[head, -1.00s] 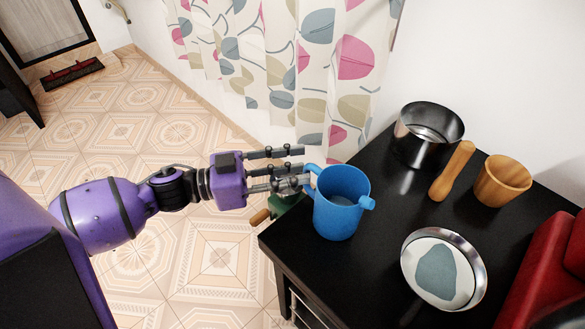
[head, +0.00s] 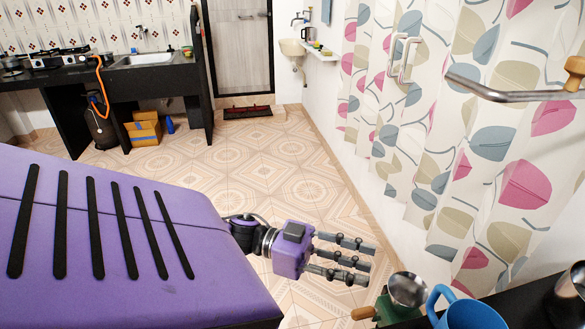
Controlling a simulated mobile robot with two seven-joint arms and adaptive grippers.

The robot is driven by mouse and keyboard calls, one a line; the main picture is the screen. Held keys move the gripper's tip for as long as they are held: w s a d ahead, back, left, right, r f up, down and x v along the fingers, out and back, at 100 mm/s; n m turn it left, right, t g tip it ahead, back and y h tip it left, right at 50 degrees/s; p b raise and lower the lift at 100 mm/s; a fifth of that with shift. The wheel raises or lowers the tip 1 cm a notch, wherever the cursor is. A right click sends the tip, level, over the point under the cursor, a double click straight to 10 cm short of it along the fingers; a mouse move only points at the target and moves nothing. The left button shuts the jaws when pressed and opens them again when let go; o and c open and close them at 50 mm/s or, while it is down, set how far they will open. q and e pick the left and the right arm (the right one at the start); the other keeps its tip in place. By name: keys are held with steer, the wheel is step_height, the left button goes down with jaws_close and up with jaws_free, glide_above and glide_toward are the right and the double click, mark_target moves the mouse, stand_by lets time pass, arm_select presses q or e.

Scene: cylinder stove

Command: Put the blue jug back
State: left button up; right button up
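The blue jug (head: 468,316) is at the bottom right of the head view, on the black table (head: 526,304). Only its upper part and handle show; the rest is cut off by the lower edge. My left gripper (head: 370,264) is left of the jug, with its fingers spread and pointing right. It is empty, with a gap between its fingertips and the jug handle. My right gripper is not in view.
A green device with a metal cup (head: 408,289) stands between gripper and jug. A dark pot (head: 568,296) is at the right edge. A metal bar (head: 510,94) crosses the upper right, before the curtain (head: 430,150). Tiled floor (head: 240,175) is open behind.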

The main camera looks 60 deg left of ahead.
arm_select(q)
steer(key=s+a+f+n+t+y, duration=0.1)
steer(key=s+f+n+y, duration=0.4)
steer(key=f, duration=0.6)
steer(key=s+f+n+t+y, duration=0.1)
steer(key=s+f+n+y, duration=0.2)
steer(key=s+f+y, duration=0.5)
steer(key=s+d+f+n+g+y, duration=0.1)
steer(key=s+d+f+g, duration=0.5)
steer(key=s+d+f, duration=0.3)
step_height(320, 180, down, 4)
steer(key=s, duration=0.2)
steer(key=shift+s+d+f+n, duration=0.15)
steer(key=shift+s+n, duration=0.2)
steer(key=shift+n, duration=0.05)
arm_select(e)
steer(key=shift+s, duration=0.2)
arm_select(q)
steer(key=shift+s, duration=0.1)
